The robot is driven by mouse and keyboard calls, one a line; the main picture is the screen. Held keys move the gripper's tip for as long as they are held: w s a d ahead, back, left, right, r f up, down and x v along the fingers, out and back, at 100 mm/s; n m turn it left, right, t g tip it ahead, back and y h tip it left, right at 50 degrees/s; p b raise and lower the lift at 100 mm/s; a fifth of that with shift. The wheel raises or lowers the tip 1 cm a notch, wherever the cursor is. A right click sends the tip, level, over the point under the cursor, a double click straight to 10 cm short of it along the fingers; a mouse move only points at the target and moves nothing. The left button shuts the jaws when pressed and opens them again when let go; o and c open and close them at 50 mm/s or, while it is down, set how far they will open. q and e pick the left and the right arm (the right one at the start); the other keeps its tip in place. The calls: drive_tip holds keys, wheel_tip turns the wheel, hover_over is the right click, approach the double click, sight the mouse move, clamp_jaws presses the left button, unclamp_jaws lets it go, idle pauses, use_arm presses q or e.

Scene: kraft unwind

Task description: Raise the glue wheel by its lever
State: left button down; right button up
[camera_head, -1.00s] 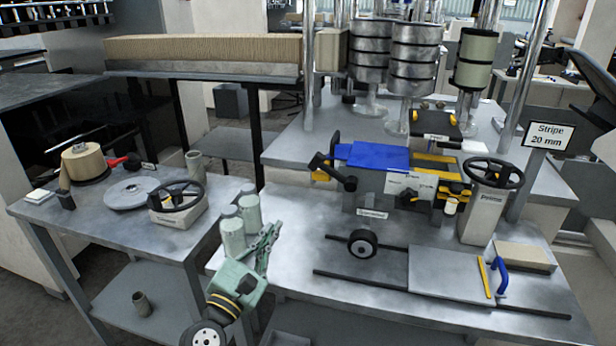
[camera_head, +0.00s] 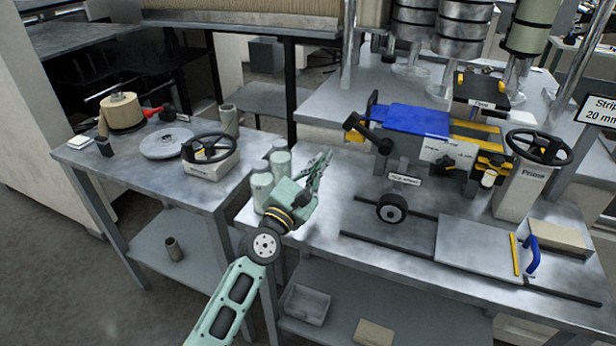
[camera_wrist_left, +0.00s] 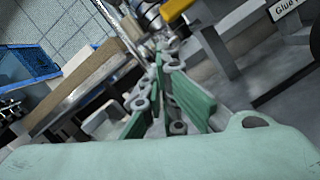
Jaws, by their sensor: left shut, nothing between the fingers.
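The glue wheel (camera_head: 391,207), a black tyre with a pale hub, sits low at the front of the blue-topped machine. A label (camera_head: 405,179) reading Glue wheel is above it; part of it shows in the wrist view (camera_wrist_left: 288,8). A black lever (camera_head: 368,134) with a yellow part near its upper left end stands out from the machine's left side. My left gripper (camera_head: 322,160), pale green, is shut and empty, left of the lever and apart from it. In the wrist view its fingers (camera_wrist_left: 165,88) point away toward the machine. My right gripper is not in view.
Grey-green cylinders (camera_head: 262,188) stand close beside my left gripper. Two black rails (camera_head: 430,259) cross the bench front near a flat plate (camera_head: 480,245) with a blue handle. A handwheel (camera_head: 538,147) labelled Prime stands at the right. Bare bench lies between gripper and wheel.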

use_arm(q)
drive_tip(key=d+r+p, duration=0.1)
drive_tip(key=r, duration=0.1)
drive_tip(key=w+d+r+p, duration=0.1)
drive_tip(key=p, duration=0.1)
drive_tip(key=shift+d+r, duration=0.35)
drive_tip(key=shift+r, duration=0.05)
drive_tip(key=shift+w+r, duration=0.1)
drive_tip(key=shift+w, duration=0.05)
